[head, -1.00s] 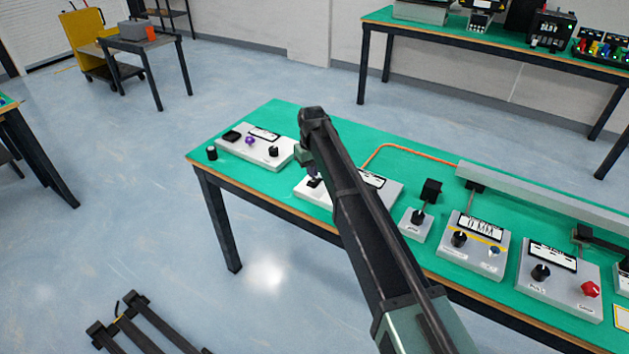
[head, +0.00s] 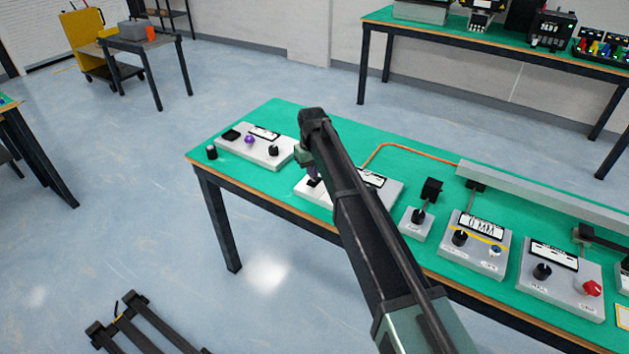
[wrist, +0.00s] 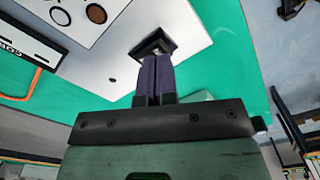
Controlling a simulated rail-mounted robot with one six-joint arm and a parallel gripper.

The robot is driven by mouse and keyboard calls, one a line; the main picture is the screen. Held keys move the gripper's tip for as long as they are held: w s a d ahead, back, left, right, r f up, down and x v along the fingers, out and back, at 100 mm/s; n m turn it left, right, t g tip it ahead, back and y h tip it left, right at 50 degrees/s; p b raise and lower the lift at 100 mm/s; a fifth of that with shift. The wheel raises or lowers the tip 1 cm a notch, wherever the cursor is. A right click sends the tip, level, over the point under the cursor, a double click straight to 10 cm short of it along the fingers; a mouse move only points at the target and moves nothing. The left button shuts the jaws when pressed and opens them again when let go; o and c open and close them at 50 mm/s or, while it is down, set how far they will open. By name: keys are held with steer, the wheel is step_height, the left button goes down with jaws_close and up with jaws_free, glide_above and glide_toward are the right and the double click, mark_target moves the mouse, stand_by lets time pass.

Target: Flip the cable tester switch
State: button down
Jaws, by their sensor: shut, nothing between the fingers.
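The cable tester is a pale box (head: 318,197) on the green table, partly hidden behind my arm in the head view. Its black switch (head: 314,183) sits near the left end of the box. In the wrist view the black switch (wrist: 160,43) stands on the pale panel (wrist: 195,48), right at the fingertips. My gripper (wrist: 153,60) has its purple fingers pressed together with nothing between them. The tips overlap the switch and seem to touch it; exact contact is hard to tell. In the head view my gripper (head: 313,176) is just above the switch.
A box with a purple knob (head: 262,152) stands to the left, and a small black cylinder (head: 211,153) near the table corner. An orange cable (head: 410,147) runs behind the tester. Several control boxes and a long grey rail (head: 540,195) stand to the right.

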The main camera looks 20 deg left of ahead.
steer(key=shift+f+b, duration=0.95)
steer(key=shift+f, duration=0.05)
steer(key=shift+r, duration=0.15)
step_height(320, 180, up, 7)
steer(key=p, duration=0.7)
stand_by(0.4)
steer(key=s+d+r+m+p, duration=0.1)
steer(key=s+d+m+p, duration=0.1)
steer(key=s+d, duration=0.6)
steer(key=s+d+r+m+p, duration=0.1)
steer(key=s+d+m, duration=0.3)
steer(key=d, duration=1.7)
steer(key=s+d+r+m+p, duration=0.2)
steer(key=s+d+r+m, duration=0.1)
steer(key=s+d, duration=1.1)
steer(key=shift+d+r+p, duration=0.2)
steer(key=shift+d+p, duration=0.15)
steer(key=shift+d, duration=0.2)
